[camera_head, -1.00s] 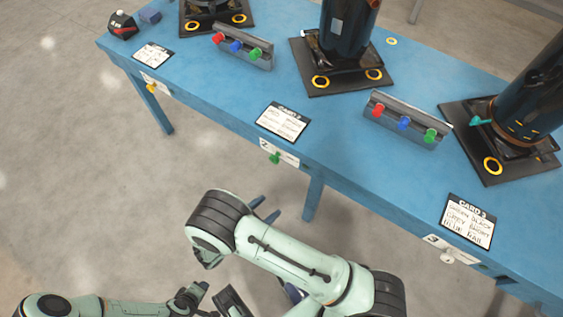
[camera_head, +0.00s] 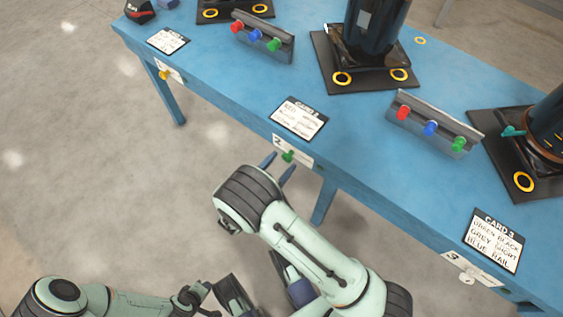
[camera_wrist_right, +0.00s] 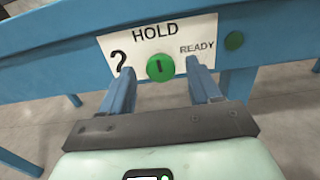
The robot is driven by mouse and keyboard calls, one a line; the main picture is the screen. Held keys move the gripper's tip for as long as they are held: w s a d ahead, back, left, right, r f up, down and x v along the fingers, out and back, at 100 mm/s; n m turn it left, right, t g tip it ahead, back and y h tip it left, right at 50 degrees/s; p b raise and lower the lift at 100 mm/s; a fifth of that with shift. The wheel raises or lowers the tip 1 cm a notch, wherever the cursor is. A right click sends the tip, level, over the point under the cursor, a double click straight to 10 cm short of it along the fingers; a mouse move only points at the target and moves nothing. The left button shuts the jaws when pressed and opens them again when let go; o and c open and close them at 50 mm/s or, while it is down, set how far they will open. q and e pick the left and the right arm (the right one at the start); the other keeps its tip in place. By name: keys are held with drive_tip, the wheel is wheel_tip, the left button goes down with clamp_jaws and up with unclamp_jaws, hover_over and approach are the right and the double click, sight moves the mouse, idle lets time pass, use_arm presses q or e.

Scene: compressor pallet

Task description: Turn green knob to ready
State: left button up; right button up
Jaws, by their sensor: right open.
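The green knob (camera_head: 288,156) sits on a white plate (camera_head: 300,153) marked 2 on the front edge of the blue table. In the right wrist view the knob (camera_wrist_right: 160,67) is round, with a short dark mark upright, towards the word HOLD. The word READY stands to its upper right on the plate (camera_wrist_right: 192,32). My right gripper (camera_head: 278,167) is open, with its blue fingers (camera_wrist_right: 159,72) on either side of the knob, apart from it in the picture. My left gripper (camera_head: 195,297) is low in the head view, and its jaws are unclear.
The blue table (camera_head: 370,130) carries dark compressors, rails with coloured knobs (camera_head: 430,128) and cards (camera_head: 299,118). A yellow knob (camera_head: 164,75) and a white knob (camera_head: 467,279) sit on other plates. Floor before the table is clear.

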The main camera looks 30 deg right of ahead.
drive_tip(key=shift+w+d, duration=0.2)
drive_tip(key=shift+d, duration=0.3)
drive_tip(key=c, duration=1)
